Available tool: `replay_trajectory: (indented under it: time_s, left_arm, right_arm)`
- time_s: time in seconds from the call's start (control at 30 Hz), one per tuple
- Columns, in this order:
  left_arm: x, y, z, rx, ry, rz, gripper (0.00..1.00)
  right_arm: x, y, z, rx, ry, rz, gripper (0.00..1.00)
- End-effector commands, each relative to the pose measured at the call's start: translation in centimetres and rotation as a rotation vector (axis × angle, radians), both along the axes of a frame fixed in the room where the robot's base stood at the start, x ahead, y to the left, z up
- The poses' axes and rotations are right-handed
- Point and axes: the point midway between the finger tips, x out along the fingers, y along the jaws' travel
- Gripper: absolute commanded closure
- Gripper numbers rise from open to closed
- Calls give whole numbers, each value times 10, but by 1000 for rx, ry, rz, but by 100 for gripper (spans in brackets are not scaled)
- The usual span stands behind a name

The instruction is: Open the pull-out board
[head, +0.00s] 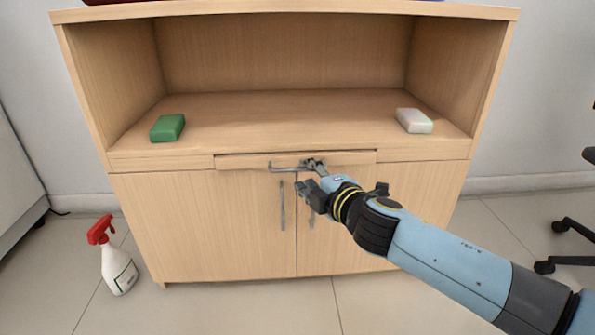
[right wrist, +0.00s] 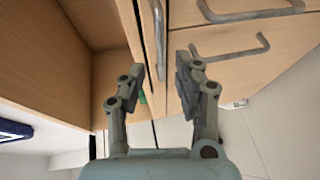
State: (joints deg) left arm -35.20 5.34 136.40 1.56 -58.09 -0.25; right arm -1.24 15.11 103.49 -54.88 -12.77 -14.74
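The pull-out board (head: 240,161) is a slim wooden strip under the shelf of a light wood cabinet. I see no contact with either finger. My left gripper is out of view.
Two doors with upright handles (head: 282,205) are below the board. On the shelf are a green block (head: 167,128) at left and a white block (head: 414,121) at right. A spray bottle (head: 119,269) stands on the floor at left. The floor in front is clear.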

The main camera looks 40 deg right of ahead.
Motion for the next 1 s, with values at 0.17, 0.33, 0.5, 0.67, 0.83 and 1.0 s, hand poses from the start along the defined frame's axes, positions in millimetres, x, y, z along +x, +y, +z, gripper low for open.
replay_trajectory:
  time_s: [0.17,0.33,0.5,0.67,0.83,1.0]
  left_arm:
    - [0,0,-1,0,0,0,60]
    - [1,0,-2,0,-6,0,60]
    - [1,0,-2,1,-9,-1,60]
    - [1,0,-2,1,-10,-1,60]
    - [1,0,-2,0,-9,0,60]
    - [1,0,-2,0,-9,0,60]
  right_arm:
    - [31,-5,-6,1,0,0,68]
    - [45,-7,-10,0,2,0,68]
    - [48,-7,-10,0,2,0,68]
    - [48,-7,-10,0,2,0,70]
    - [48,-7,-10,1,2,0,92]
    - [47,-7,-10,1,2,0,100]
